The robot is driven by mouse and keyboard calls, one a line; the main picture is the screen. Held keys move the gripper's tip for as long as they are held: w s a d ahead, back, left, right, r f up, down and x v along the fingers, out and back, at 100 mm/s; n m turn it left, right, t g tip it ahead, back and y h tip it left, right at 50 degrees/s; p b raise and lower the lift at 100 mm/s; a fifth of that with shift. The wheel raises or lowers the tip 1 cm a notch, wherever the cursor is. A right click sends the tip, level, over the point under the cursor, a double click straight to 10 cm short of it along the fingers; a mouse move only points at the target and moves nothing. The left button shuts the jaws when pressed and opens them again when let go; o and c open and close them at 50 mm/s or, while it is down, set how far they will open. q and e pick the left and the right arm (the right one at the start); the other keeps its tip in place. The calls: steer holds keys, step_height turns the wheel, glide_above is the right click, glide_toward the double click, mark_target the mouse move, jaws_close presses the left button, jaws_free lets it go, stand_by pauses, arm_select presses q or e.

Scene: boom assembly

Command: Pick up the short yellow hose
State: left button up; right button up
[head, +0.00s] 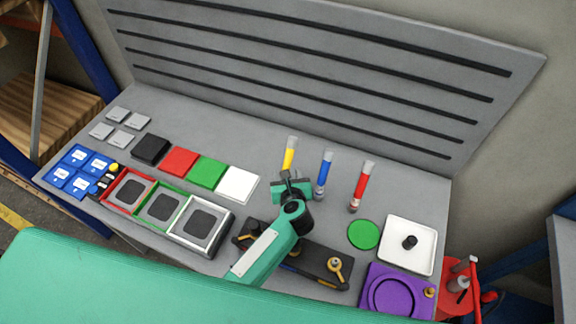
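A slim upright yellow piece with a pale clear top, which I take for the short yellow hose (289,157), stands near the middle of the grey table. My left gripper (291,178) is right at its lower end, and its arm reaches up from the lower left. The gripper hides the bottom of the yellow piece. The fingers are small and partly covered by the wrist, so I cannot tell whether they are closed on it. My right gripper does not show.
Similar blue (325,172) and red (361,183) pieces stand close on the right. A dark fixture (320,263) lies under my arm. A white tray (421,228), green disc (363,235) and purple block (372,302) lie right; coloured squares and frames lie left. A slotted panel (330,95) rises behind.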

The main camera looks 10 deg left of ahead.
arm_select(q)
steer(key=shift+w+f, duration=0.1)
steer(key=shift+w, duration=0.2)
steer(key=shift+c, duration=0.2)
jaws_close()
